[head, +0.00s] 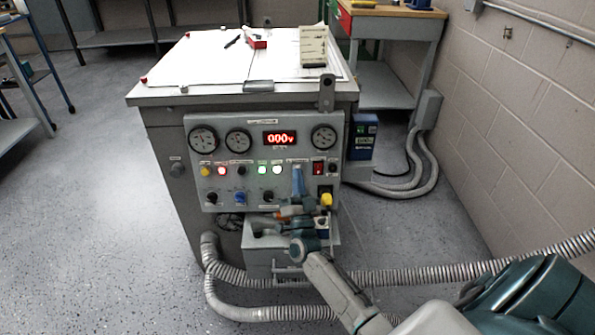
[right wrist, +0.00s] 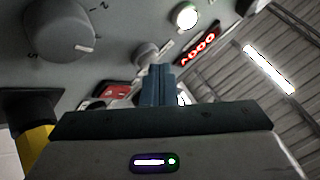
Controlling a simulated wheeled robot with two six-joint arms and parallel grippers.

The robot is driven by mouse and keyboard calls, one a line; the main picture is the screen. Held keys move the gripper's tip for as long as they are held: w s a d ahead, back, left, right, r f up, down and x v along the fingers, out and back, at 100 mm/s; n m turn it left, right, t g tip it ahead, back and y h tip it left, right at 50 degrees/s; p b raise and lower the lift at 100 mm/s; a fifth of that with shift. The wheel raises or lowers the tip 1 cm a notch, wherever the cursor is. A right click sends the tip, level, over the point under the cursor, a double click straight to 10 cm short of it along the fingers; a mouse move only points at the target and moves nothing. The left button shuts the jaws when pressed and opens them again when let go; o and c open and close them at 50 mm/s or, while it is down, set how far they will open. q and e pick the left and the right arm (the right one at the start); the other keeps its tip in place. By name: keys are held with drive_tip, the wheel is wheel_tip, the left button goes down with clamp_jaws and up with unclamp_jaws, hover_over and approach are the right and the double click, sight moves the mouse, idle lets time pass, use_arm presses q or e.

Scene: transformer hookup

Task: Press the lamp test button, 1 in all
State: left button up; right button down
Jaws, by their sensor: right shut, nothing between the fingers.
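The grey control panel (head: 225,190) is on the front of a cabinet. In the right wrist view, the shut fingertips (right wrist: 157,76) are close to a small round grey button (right wrist: 145,54). It may be the lamp test button; its label is not readable. In the head view the gripper covers that spot. I cannot tell whether the fingertips touch it. My left gripper is not in view.
The panel has a red digital display (head: 280,138), round gauges (head: 203,139), a blue knob (head: 239,197) and a yellow-and-black knob (head: 326,199). A grey box (head: 262,258) sits below the panel. Ribbed hoses (head: 400,276) run across the floor. A block wall (head: 520,110) stands right.

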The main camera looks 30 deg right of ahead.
drive_tip(key=shift+s+a, duration=0.1)
idle(0.3)
drive_tip(key=shift+s+a+r+p, duration=0.1)
drive_tip(key=shift+s+a+p, duration=0.25)
drive_tip(key=shift+s+p, duration=0.2)
drive_tip(key=shift+s, duration=0.1)
drive_tip(key=s+a+p, duration=0.1)
drive_tip(key=s, duration=0.1)
drive_tip(key=s+a+p, duration=0.1)
drive_tip(key=s, duration=0.1)
drive_tip(key=shift+a+r+p, duration=0.3)
drive_tip(key=shift+r, duration=0.1)
idle(0.6)
